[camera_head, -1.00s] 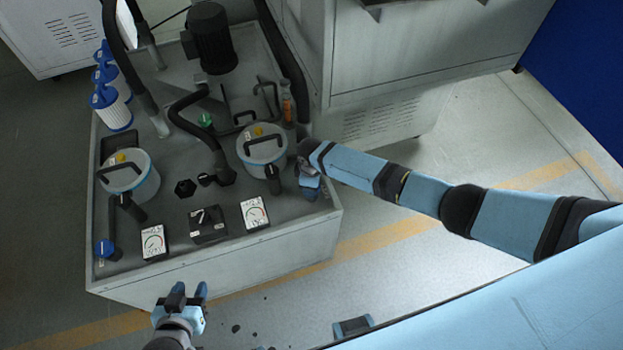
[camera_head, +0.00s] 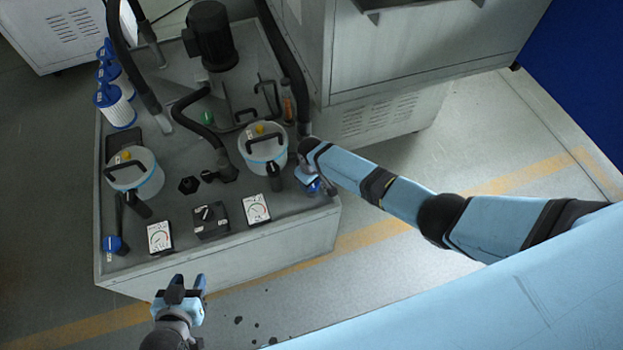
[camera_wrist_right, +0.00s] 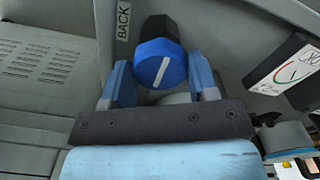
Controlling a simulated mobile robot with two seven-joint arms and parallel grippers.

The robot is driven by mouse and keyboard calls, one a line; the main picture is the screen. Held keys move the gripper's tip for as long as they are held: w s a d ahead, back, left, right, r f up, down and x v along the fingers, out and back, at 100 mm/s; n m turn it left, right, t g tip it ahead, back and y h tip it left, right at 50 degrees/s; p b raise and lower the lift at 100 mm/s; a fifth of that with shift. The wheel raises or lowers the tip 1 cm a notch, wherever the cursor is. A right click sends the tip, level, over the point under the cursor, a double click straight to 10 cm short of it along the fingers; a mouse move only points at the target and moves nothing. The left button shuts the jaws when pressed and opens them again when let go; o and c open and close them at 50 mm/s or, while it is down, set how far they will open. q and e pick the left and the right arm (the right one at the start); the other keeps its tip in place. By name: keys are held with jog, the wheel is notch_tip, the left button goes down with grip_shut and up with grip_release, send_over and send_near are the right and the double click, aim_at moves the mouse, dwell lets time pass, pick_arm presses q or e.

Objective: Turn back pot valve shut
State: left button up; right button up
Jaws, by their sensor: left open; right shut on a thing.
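The back pot valve is a round blue knob with a white line on its face. It shows in the right wrist view (camera_wrist_right: 160,64) beside a label reading BACK (camera_wrist_right: 123,21). In the head view its blue knob (camera_head: 315,187) is at the right front corner of the grey unit, partly covered by my right gripper (camera_head: 307,177). My right gripper's fingers (camera_wrist_right: 160,84) are on both sides of the knob, shut on it. The white line runs nearly upright in the wrist view, leaning right at the top. My left gripper (camera_head: 186,289) is open and empty in front of the unit.
Two lidded pots, left (camera_head: 137,180) and right (camera_head: 263,147), stand on the unit. Another blue-knobbed valve (camera_head: 113,245) is at the left front. Two gauges (camera_head: 160,238) (camera_head: 256,209) flank a switch box (camera_head: 209,221). Hoses and a motor (camera_head: 211,38) stand behind.

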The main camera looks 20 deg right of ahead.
dwell(0.3)
jog(key=o, duration=0.9)
notch_tip(320, 180, up, 14)
jog(key=shift+f+p, duration=0.1)
jog(key=shift+p, duration=0.3)
jog(key=s+a+f+t+y, duration=0.2)
jog(key=s+a+f+t, duration=0.15)
jog(key=s, duration=0.45)
jog(key=s+d+r+m+t, duration=0.1)
jog(key=s+d+r+t, duration=0.1)
jog(key=s, duration=0.3)
jog(key=s+d+r+t, duration=0.2)
jog(key=s+t, duration=0.1)
jog(key=s, duration=0.3)
jog(key=s+d+r+m+t+y, duration=0.1)
jog(key=s+d+r+t, duration=0.1)
jog(key=s, duration=0.4)
jog(key=shift+d+r+m+t, duration=0.15)
jog(key=shift+d+m+t, duration=0.15)
jog(key=shift+d, duration=0.25)
